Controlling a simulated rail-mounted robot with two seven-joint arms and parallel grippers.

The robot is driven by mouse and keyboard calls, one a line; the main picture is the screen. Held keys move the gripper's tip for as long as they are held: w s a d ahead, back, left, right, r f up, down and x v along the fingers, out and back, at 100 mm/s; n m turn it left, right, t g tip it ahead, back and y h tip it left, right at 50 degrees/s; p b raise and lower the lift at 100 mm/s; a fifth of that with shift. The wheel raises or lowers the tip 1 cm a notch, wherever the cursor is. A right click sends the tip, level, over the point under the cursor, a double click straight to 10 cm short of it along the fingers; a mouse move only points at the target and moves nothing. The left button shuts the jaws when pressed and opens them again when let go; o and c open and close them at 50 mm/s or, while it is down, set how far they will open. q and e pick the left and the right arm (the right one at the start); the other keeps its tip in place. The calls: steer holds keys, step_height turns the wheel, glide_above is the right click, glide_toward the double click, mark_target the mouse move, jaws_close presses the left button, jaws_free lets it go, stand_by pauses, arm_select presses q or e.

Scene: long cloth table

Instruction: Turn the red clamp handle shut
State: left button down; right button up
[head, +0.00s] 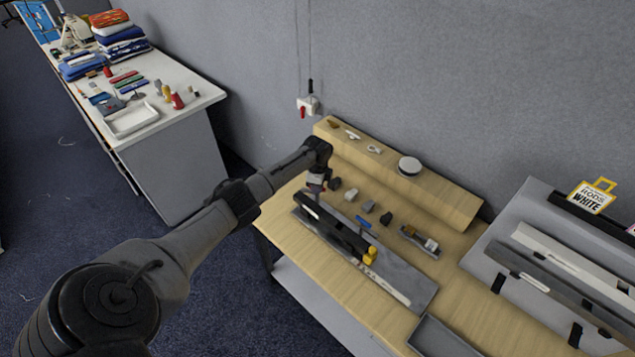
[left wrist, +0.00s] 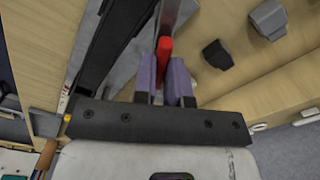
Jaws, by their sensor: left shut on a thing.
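The red clamp handle (left wrist: 165,50) stands upright between the two purple finger pads of my left gripper (left wrist: 164,78) in the left wrist view. The gripper is shut on it. In the head view my left gripper (head: 317,188) points down at the far left end of the long black clamp bar (head: 335,225); the handle there is mostly hidden by the fingers. The bar lies along a grey metal base (head: 415,282) on the wooden bench. My right gripper is not in view.
Small grey blocks (head: 368,207), a dark block (head: 386,218) and a blue piece (head: 363,222) lie behind the clamp. A raised wooden shelf (head: 440,200) runs behind them. A grey tray (head: 440,338) is at the front right.

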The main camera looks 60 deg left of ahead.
arm_select(q)
steer(key=n+p, duration=0.1)
steer(key=n, duration=0.2)
steer(key=shift+r+n+p, duration=0.2)
steer(key=shift+n+p, duration=0.15)
steer(key=shift+n, duration=0.05)
steer(key=n+p, duration=0.1)
steer(key=n, duration=0.1)
steer(key=shift+n, duration=0.4)
steer(key=n+p, duration=0.1)
steer(key=n, duration=0.2)
steer(key=shift+n, duration=0.4)
steer(key=shift+n+p, duration=0.4)
steer(key=shift+n, duration=0.6)
steer(key=shift+f, duration=0.1)
steer(key=c, duration=1.2)
jaws_free()
steer(key=shift+o, duration=0.2)
